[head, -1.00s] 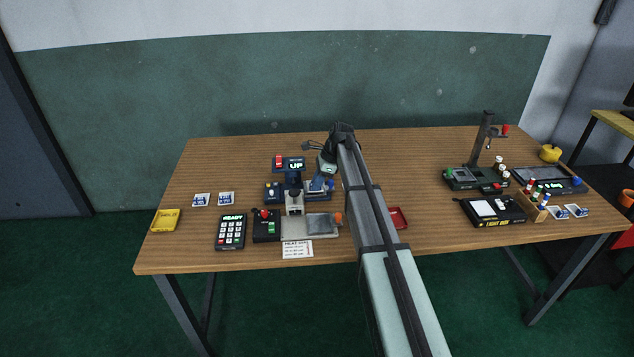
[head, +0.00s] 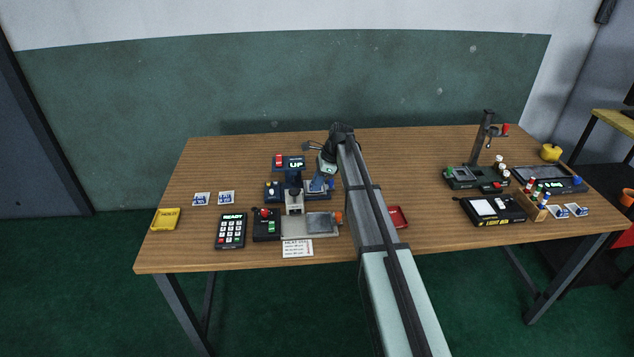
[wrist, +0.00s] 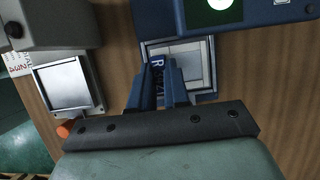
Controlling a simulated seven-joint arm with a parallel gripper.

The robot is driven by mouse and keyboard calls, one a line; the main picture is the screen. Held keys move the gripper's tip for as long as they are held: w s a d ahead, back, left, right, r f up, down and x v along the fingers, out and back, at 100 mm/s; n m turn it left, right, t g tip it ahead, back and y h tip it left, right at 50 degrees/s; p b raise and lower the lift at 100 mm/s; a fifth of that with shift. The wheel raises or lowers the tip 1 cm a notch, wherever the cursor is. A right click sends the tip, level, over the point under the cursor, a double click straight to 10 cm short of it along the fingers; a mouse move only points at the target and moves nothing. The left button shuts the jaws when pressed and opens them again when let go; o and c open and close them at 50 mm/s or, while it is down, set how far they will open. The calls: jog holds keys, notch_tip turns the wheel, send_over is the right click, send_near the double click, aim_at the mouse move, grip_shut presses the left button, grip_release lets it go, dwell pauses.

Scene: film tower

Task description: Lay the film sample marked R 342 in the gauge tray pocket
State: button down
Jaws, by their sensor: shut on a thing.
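My gripper (wrist: 164,92) is shut on a film sample (wrist: 157,65). The sample's blue label shows an R and part of a number, with the rest hidden by the fingers. The gauge tray pocket (wrist: 194,62), a pale square recess with a metal rim, lies right beside and partly behind the fingers in the wrist view. I cannot tell whether the sample touches it. In the head view the gripper (head: 318,184) is low at the right side of the blue gauge (head: 294,180), whose display reads UP. The sample is not distinguishable there.
A grey plate device (head: 318,222) with an orange knob stands in front of the gauge, beside a black keypad (head: 231,231) reading READY. A red tray (head: 399,217) lies to the right. Two blue-marked samples (head: 226,198) and a yellow tray (head: 166,219) lie left.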

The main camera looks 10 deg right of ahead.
dwell(0.3)
jog(key=c, duration=1)
grip_release()
jog(key=o, duration=0.5)
jog(key=shift+r, duration=0.1)
jog(key=shift+r, duration=3.35)
